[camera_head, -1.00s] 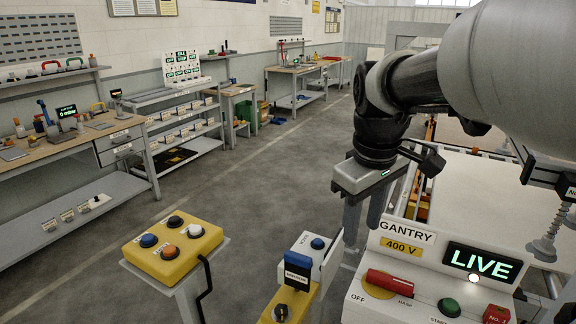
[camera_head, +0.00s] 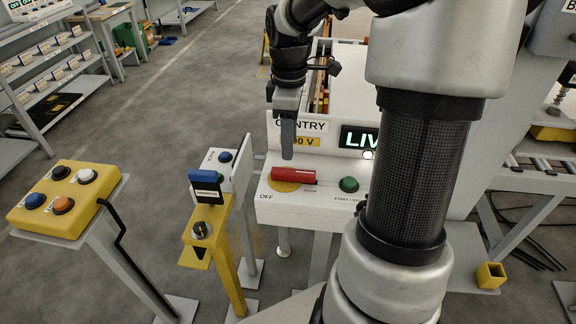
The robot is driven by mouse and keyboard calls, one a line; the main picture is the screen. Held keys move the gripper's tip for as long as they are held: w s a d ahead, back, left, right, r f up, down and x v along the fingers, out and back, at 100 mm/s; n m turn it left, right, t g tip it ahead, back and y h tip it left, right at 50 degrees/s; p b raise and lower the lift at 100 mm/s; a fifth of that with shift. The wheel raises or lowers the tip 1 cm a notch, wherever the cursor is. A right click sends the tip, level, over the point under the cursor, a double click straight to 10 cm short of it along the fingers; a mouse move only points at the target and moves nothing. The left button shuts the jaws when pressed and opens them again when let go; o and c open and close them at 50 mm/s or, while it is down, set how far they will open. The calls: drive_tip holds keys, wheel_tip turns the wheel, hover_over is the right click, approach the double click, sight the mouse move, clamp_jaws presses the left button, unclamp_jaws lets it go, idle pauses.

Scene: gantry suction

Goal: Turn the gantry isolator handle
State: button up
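The gantry isolator handle (camera_head: 294,175) is a red bar lying sideways on a yellow round plate (camera_head: 284,187), on top of the white gantry control box (camera_head: 300,210). "OFF" is printed below its left end. A green-lit display (camera_head: 357,138) behind it reads "LIV", the rest hidden by my arm. My gripper (camera_head: 288,150) points down just behind and above the handle's left part. Only one finger shows clearly, so its opening cannot be told. I cannot tell whether it touches the handle.
A green button (camera_head: 348,184) sits right of the handle. A yellow post with a blue-topped switch (camera_head: 206,190) and a white box with a blue button (camera_head: 225,157) stand left. A yellow four-button pendant (camera_head: 66,200) is further left. My arm hides the box's right side.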

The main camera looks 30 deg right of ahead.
sight(289, 171)
wheel_tip(289, 171, down, 9)
drive_tip(key=shift+r+b, duration=0.2)
drive_tip(key=shift+b, duration=0.25)
clamp_jaws()
